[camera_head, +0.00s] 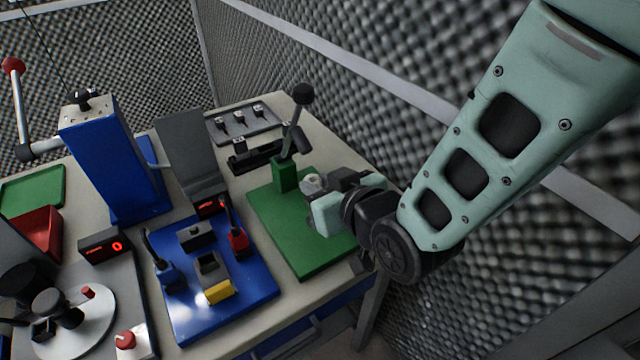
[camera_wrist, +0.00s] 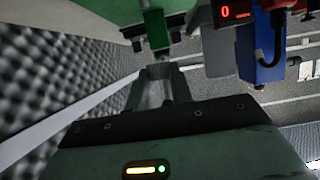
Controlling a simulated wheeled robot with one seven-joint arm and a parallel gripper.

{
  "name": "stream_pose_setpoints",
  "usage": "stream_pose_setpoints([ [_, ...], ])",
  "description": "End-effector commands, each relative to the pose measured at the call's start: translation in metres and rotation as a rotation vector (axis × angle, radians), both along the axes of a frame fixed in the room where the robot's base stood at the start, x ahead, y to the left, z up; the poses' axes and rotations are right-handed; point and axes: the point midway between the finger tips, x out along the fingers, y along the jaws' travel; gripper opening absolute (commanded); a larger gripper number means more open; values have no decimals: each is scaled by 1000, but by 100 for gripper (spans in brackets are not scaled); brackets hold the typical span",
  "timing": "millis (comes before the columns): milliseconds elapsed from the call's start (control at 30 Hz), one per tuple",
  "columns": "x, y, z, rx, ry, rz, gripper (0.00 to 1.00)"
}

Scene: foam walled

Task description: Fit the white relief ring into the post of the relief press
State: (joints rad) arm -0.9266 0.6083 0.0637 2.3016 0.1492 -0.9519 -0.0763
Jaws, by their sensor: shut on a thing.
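The relief press appears to be the green unit on the table's right side: a flat green base (camera_head: 290,250), a green post block (camera_head: 285,175) and a lever with a black knob (camera_head: 302,94). My gripper (camera_head: 316,190) is just right of the post block, above the base. It is shut on a small whitish piece (camera_head: 312,182), which looks like the white relief ring; the fingers partly hide it. In the wrist view my gripper (camera_wrist: 162,82) points towards the green post (camera_wrist: 155,30); the ring is not clearly visible there. I cannot tell whether ring and post touch.
A blue fixture plate (camera_head: 215,300) with small blue, red and yellow parts lies left of the green base. A tall blue press (camera_head: 105,165) stands further left. A grey rack (camera_head: 245,125) lies behind. A foam wall (camera_head: 440,70) rises close on the right.

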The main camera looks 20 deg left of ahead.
Motion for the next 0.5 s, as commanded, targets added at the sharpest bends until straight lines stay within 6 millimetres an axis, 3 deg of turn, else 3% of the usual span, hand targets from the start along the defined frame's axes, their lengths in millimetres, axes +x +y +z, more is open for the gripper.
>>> stream_pose_setpoints([
  [500, 0, 0, -48, 0, 0, -1, 2],
])
